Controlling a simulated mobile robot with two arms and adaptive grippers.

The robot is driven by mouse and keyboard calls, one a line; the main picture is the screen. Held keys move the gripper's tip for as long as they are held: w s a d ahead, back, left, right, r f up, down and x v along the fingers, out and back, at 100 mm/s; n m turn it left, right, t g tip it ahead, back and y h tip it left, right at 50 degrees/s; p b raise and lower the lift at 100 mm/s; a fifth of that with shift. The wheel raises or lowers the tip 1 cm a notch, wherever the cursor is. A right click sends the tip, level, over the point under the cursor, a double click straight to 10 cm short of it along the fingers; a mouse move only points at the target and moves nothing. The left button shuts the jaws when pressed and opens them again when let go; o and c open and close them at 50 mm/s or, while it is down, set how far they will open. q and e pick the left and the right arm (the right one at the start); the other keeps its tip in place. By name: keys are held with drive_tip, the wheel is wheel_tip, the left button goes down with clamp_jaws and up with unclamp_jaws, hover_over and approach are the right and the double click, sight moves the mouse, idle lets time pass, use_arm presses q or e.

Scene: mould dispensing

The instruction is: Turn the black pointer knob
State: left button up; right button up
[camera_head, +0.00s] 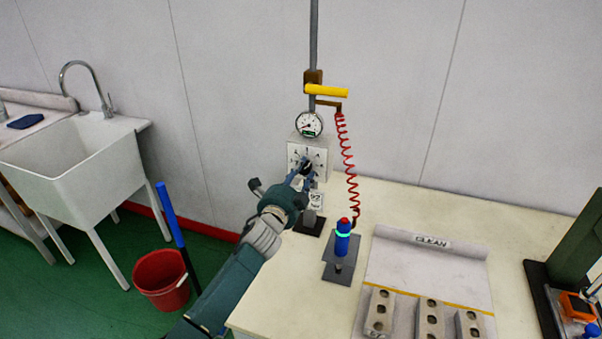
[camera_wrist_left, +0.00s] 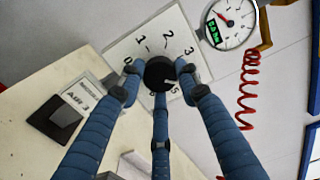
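The black pointer knob (camera_wrist_left: 160,73) sits on a white dial plate (camera_wrist_left: 190,32) with printed numbers, on the front of a box (camera_head: 314,147) below a pressure gauge. My left gripper (camera_head: 306,169) reaches up to this plate from the lower left. In the left wrist view its three blue fingers (camera_wrist_left: 160,82) surround the knob, with the dark fingertips at its rim, apparently touching it. The knob's pointer cannot be made out. My right gripper is not in view.
The round gauge (camera_head: 309,124) is above the box, with a yellow handle (camera_head: 326,91) and a red coiled hose (camera_head: 348,160) beside it. A blue dispenser (camera_head: 342,239) stands on the table (camera_head: 400,208). A mat marked CLEAN (camera_head: 428,262) and grey moulds (camera_head: 429,318) lie right.

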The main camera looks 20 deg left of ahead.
use_arm(q)
drive_tip(key=shift+n, duration=0.4)
drive_tip(key=n, duration=0.3)
drive_tip(key=shift+n, duration=2.5)
drive_tip(key=shift+f, duration=0.1)
drive_tip(key=o, duration=1.2)
drive_tip(key=shift+c, duration=0.2)
